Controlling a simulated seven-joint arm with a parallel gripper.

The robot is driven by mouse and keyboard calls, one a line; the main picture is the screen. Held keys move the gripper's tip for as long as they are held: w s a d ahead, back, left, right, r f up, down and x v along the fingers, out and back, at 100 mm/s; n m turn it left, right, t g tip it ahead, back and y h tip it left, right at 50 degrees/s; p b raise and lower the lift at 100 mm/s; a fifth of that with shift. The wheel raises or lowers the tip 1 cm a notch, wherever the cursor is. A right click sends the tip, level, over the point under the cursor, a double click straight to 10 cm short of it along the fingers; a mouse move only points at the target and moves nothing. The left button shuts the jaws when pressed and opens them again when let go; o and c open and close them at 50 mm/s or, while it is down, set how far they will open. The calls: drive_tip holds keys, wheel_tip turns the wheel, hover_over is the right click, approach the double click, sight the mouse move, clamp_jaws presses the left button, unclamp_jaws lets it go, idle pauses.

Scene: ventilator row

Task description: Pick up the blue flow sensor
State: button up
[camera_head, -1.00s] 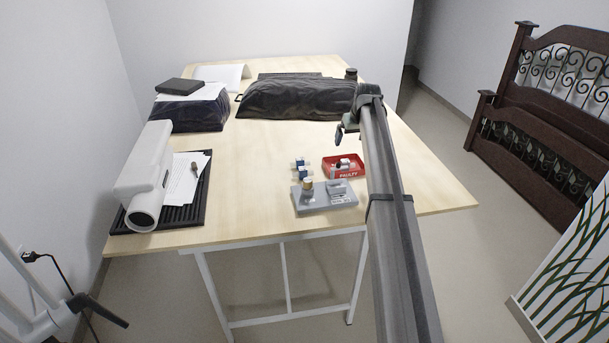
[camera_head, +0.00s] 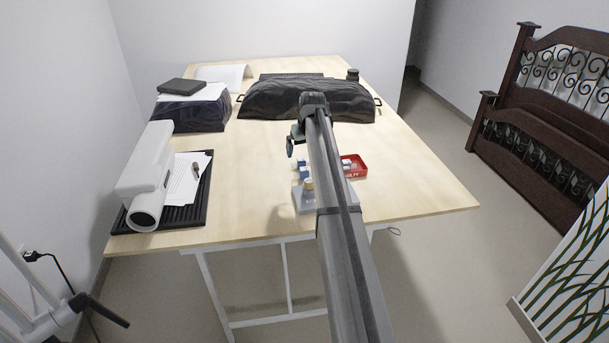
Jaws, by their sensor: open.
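Small blue-and-white pieces (camera_head: 304,172) stand on the table just behind a grey tray; they are too small for me to tell which is the blue flow sensor. My arm partly covers them on their right side. My gripper (camera_head: 292,148) is above the table, higher in the picture than the blue pieces and slightly to their left. It is open, and I see nothing held in it. Its fingertips are small and dark, and its height over the table is hard to judge.
The grey tray (camera_head: 305,205) holds a tan-topped cylinder (camera_head: 308,184); my arm hides much of it. A red tray (camera_head: 359,172) with small white parts is to the right. The left-middle table is clear.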

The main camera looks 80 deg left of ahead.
sight(304, 169)
drive_tip(key=a+f, duration=0.1)
drive_tip(key=f, duration=0.3)
drive_tip(key=a+f+m, duration=0.1)
drive_tip(key=f, duration=0.3)
drive_tip(key=a+f+m, duration=0.1)
drive_tip(key=a+f, duration=0.1)
drive_tip(key=f, duration=0.3)
drive_tip(key=shift+w+a+t, duration=0.1)
drive_tip(key=shift+w+t, duration=0.2)
drive_tip(key=shift+w, duration=0.05)
drive_tip(key=shift+r, duration=0.1)
drive_tip(key=shift+c, duration=0.3)
drive_tip(key=c, duration=0.8)
drive_tip(key=shift+r, duration=0.1)
